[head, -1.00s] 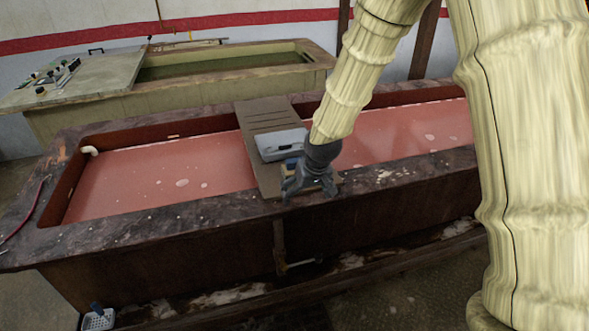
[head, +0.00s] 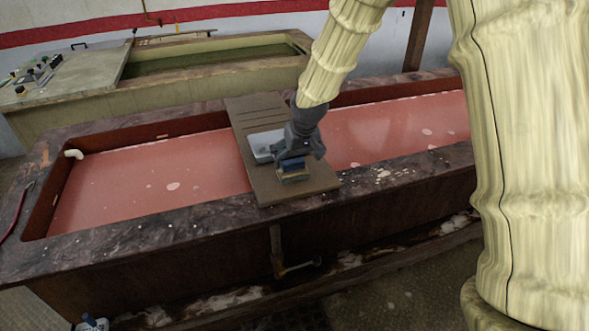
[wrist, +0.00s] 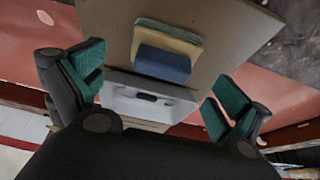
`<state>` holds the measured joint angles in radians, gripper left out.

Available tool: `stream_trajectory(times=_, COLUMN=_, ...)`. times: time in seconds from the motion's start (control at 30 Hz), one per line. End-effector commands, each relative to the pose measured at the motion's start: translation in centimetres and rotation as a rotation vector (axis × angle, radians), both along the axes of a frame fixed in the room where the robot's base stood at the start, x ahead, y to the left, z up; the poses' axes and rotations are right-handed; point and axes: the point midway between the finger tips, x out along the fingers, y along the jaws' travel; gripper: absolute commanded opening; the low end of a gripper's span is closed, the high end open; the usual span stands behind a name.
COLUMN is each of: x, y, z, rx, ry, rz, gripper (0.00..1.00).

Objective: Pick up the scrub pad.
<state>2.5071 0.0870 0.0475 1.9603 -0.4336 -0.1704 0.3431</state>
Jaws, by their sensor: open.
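The scrub pad (head: 293,172) is a small block with a blue part and a yellow-tan part. It sits on a brown board (head: 262,186) that lies across the red-filled tank. In the wrist view the pad (wrist: 163,62) is ahead of my gripper, roughly between the lines of its fingers. My gripper (head: 294,158) is over the board, just behind the pad in the head view. In the wrist view my gripper (wrist: 157,90) has its green-padded fingers spread wide, with nothing held. Whether a finger touches the pad cannot be told.
A light grey box-like item (head: 262,145) lies on the board close behind the pad; it also shows in the wrist view (wrist: 148,98). The tank's dark stone rim (head: 150,228) runs along the front. Red liquid lies on both sides of the board.

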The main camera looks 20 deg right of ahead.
Motion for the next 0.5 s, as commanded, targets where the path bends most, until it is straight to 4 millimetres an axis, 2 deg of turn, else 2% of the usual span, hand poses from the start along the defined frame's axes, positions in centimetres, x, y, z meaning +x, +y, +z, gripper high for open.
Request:
stream_trajectory(times=0.27, x=0.3, y=0.0, z=-0.9, rx=-0.001, ry=0.001, rz=-0.001, gripper=1.0)
stream_trajectory(times=0.5, x=0.8, y=0.2, z=-3.2, rx=0.0, ry=0.003, rz=-0.002, gripper=1.0)
